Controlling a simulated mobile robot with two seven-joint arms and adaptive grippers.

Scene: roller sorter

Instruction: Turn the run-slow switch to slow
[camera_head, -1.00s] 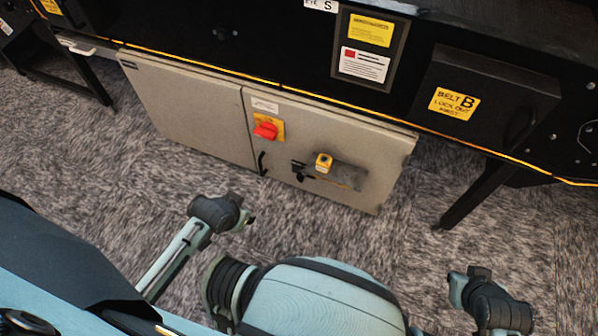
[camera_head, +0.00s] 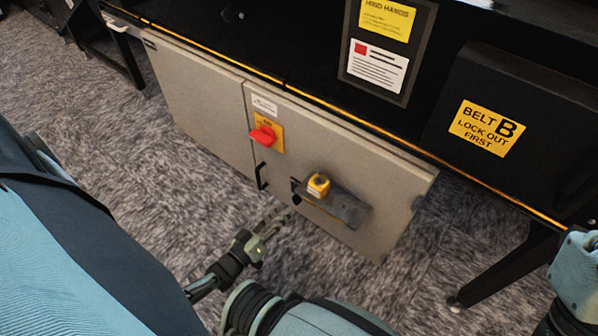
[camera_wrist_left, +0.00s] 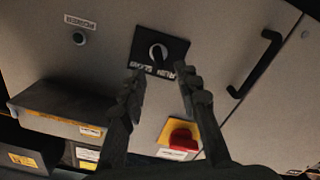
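The run-slow switch (camera_wrist_left: 157,52) is a round knob with a pale pointer on a black plate, labelled RUN SLOW upside down in the left wrist view. I cannot tell which word it points to. In the head view its black plate (camera_head: 296,190) is a small dark patch on the grey cabinet door, left of the yellow box. My left gripper (camera_wrist_left: 160,84) is open and empty, its fingertips just short of the plate, one toward each side. It also shows in the head view (camera_head: 284,217), in front of the door's lower part. My right gripper is out of view.
A red rotary handle (camera_head: 263,135) on a yellow plate and a black door handle (camera_head: 261,176) are nearby. A yellow box (camera_head: 318,185) sits on a grey bracket (camera_head: 345,208) jutting from the door. A POWER lamp (camera_wrist_left: 79,38) is beside the switch.

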